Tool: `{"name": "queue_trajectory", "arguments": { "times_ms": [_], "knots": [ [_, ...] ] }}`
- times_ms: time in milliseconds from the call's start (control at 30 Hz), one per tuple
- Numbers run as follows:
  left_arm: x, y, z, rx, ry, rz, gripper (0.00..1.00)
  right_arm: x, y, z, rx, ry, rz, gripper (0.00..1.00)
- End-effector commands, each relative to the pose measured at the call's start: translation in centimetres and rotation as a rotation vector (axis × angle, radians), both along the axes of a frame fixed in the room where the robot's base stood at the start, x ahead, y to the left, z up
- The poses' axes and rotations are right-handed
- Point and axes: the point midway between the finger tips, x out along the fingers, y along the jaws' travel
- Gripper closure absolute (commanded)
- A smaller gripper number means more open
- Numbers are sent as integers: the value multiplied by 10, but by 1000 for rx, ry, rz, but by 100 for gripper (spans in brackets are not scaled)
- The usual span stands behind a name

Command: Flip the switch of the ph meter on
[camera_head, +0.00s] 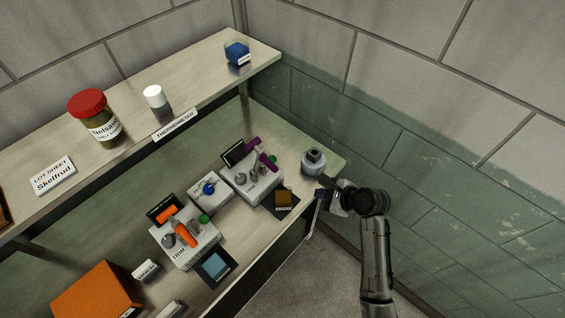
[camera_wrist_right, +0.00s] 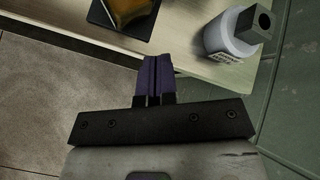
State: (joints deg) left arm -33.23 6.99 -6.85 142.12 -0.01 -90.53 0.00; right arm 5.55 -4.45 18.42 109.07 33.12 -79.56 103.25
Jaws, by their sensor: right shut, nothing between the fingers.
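On the lower bench stand a grey device with a purple lever (camera_head: 254,182), a small white box with a blue knob (camera_head: 209,190), and a grey device with an orange lever (camera_head: 184,240). I cannot read which one is the ph meter, and switch positions are too small to tell. My right gripper (camera_head: 322,192) is at the bench's right front edge, right of the purple-lever device and apart from it. In the wrist view its dark purple fingers (camera_wrist_right: 155,75) are shut with nothing between them. My left gripper is not in view.
A grey bottle (camera_head: 312,165) stands close behind my right gripper and also shows in the wrist view (camera_wrist_right: 226,42). A brown block (camera_head: 284,197) lies on a dark pad left of the gripper. An orange box (camera_head: 97,291) is front left. A shelf (camera_head: 208,75) overhangs the bench's back.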

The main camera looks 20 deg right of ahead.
Motion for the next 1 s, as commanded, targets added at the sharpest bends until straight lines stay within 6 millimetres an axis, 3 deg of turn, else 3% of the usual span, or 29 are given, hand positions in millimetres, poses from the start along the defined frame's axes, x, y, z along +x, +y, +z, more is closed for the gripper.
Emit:
{"name": "queue_trajectory", "arguments": {
  "times_ms": [100,300,767,1000],
  "knots": [
    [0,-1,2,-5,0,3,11,24,-1,16,188,30,-115,100],
    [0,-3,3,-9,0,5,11,41,-2,29,361,66,-209,100],
    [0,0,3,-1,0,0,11,45,-2,29,388,74,-224,100],
    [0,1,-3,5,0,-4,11,62,11,16,387,75,-223,100]
  ]
}}
